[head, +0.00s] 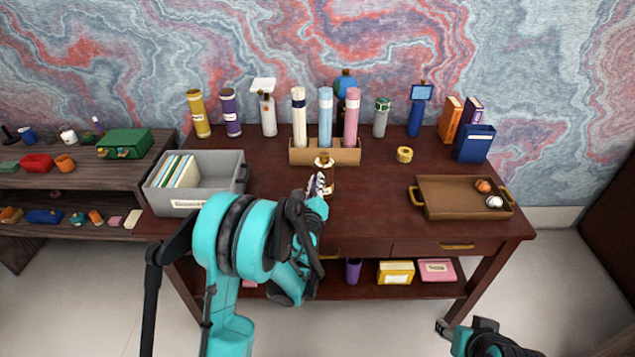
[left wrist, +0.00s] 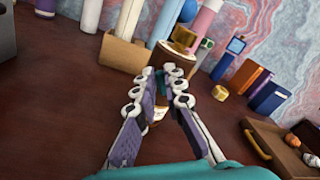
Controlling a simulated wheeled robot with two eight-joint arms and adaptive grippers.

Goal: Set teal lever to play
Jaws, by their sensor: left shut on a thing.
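A small brown device with a brass top (head: 323,160) stands on the desk in front of the wooden tube holder. In the left wrist view its brass part (left wrist: 183,38) rises just beyond my fingertips. A small teal piece, the teal lever (left wrist: 160,82), shows between the fingers, mostly hidden by them. My left gripper (head: 317,184) reaches over the desk from the front. Its purple and white fingers (left wrist: 164,76) are closed on the teal lever. The lever's exact setting is hidden. My right gripper (head: 443,328) hangs low at the right, off the desk; its jaws are too small to read.
A wooden holder (head: 325,157) with several rolled tubes stands behind the device. A grey file bin (head: 216,177) is at left, and a brown tray (head: 455,209) with two balls at right. The desk right of the device is mostly clear.

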